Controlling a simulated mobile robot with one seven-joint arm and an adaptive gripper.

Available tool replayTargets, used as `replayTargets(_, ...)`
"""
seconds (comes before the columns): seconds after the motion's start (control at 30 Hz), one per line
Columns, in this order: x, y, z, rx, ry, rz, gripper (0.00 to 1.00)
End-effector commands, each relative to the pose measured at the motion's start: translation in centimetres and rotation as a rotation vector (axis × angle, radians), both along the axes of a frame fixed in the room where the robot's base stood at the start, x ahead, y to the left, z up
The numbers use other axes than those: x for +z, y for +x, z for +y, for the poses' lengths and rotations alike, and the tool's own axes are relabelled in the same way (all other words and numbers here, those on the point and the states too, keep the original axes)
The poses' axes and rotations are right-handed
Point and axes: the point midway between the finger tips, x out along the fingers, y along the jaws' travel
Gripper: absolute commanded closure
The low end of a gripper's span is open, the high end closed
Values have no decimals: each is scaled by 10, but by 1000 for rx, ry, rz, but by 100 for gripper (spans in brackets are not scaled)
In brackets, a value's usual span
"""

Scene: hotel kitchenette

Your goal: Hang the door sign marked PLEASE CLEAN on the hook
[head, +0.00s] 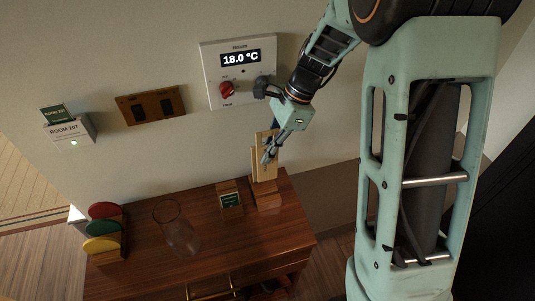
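Pale tan upright panels (263,166), which look like door signs, stand in a wooden block (267,197) at the back right of the wooden desk. No lettering is readable on them, so I cannot tell which is marked PLEASE CLEAN. My gripper (269,155) points down at the panels' upper part, with its fingers overlapping them in the picture. I cannot tell whether it touches or grips one. The fingers and the dark part behind them hide some of the panels. I cannot make out a hook for the sign.
A clear glass vase (178,231) stands mid-desk. Red, green and yellow discs (106,211) sit in a holder at left. A small dark card (231,200) stands left of the panels. The wall has a thermostat (240,72), switch plate (150,106) and card holder (70,132).

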Motion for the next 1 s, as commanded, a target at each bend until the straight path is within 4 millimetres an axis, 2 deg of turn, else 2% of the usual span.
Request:
replayTargets(0.27,-9,0,0,-3,0,0,100)
replayTargets(1.0,-53,0,0,-1,-1,0,100)
